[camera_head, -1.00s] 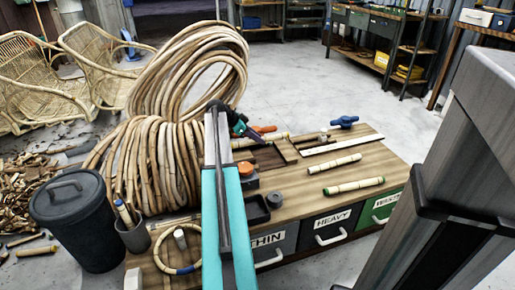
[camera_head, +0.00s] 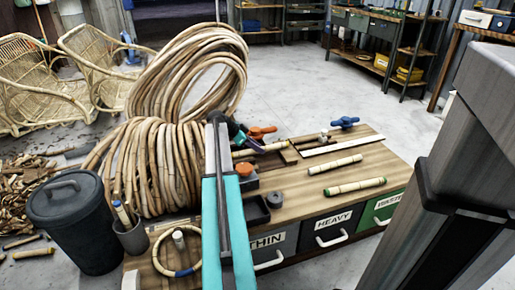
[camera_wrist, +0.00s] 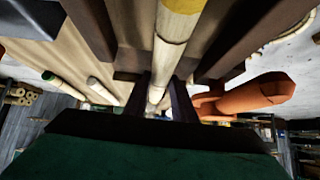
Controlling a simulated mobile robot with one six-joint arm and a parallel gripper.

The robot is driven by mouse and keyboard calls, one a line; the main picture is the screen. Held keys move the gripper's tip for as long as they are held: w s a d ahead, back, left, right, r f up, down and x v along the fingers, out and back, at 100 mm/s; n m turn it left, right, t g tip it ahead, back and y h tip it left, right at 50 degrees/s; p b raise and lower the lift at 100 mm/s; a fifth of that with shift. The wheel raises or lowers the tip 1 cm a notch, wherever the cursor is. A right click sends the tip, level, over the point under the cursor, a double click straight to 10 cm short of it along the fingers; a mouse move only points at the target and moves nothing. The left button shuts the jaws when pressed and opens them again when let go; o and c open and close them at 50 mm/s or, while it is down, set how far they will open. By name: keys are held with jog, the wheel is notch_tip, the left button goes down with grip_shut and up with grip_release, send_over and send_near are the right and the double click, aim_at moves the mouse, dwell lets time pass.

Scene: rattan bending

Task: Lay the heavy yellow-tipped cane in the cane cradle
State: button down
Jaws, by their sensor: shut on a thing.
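The yellow-tipped cane (camera_wrist: 170,50) runs between my gripper's fingers (camera_wrist: 163,98) in the wrist view, its yellow band at the top edge. My gripper is shut on it. In the head view my gripper (camera_head: 250,143) is partly hidden by the arm, and a short length of the cane (camera_head: 274,147) shows to its right, beside dark wooden pieces. These look like the cane cradle (camera_head: 289,156). In the wrist view, brown wooden parts (camera_wrist: 92,25) flank the cane on both sides. I cannot tell whether the cane touches them.
Two other canes, one plain (camera_head: 335,164) and one green-tipped (camera_head: 355,187), lie on the bench (camera_head: 330,203). An orange-handled tool (camera_head: 262,131) lies behind the gripper, close by in the wrist view (camera_wrist: 250,95). A large rattan coil (camera_head: 160,165) stands left.

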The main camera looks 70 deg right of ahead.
jog(key=shift+f, duration=0.1)
jog(key=c, duration=1.5)
grip_release()
jog(key=shift+w+a+r, duration=0.3)
jog(key=shift+w+r, duration=0.05)
jog(key=shift+r, duration=0.2)
jog(key=p+v, duration=0.3)
jog(key=v, duration=0.7)
jog(key=shift+w+a+r, duration=0.2)
jog(key=shift+r, duration=0.05)
